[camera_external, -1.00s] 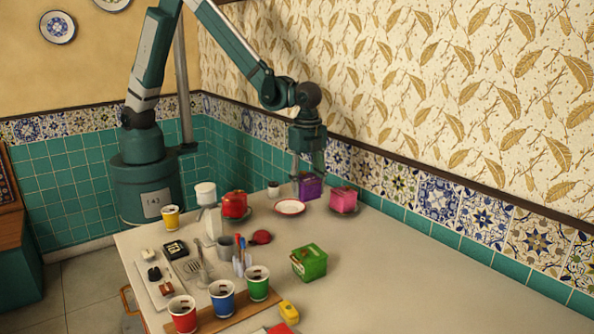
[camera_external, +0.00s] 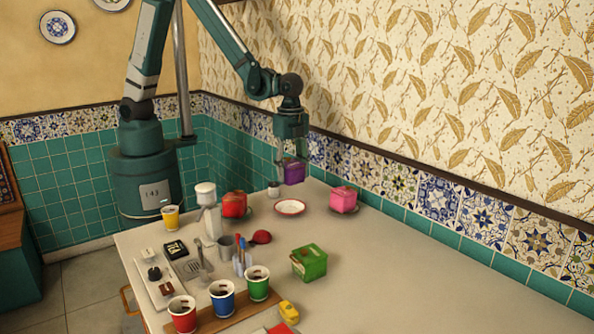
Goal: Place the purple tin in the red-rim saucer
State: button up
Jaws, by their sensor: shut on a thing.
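My gripper (camera_external: 290,158) is shut on the purple tin (camera_external: 293,174) and holds it up in the air, behind and above the red-rim saucer. The tin looks roughly upright, and the gripper hides part of its top. The red-rim saucer (camera_external: 290,207) is a small white dish with a red edge, flat on the table towards the back. It looks empty.
A small whitish cup (camera_external: 273,189) is just behind. The table's right side is clear.

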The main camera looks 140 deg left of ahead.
jog(key=shift+f, duration=2.75)
jog(key=shift+f, duration=0.1)
jog(key=shift+f, duration=2)
jog(key=shift+f+b, duration=0.4)
jog(key=shift+b, duration=0.3)
jog(key=o, duration=1)
jog(key=shift+r, duration=0.15)
jog(key=shift+r+p, duration=0.35)
jog(key=shift+p, duration=0.2)
jog(key=shift+r+p, duration=0.3)
jog(key=shift+r, duration=5.65)
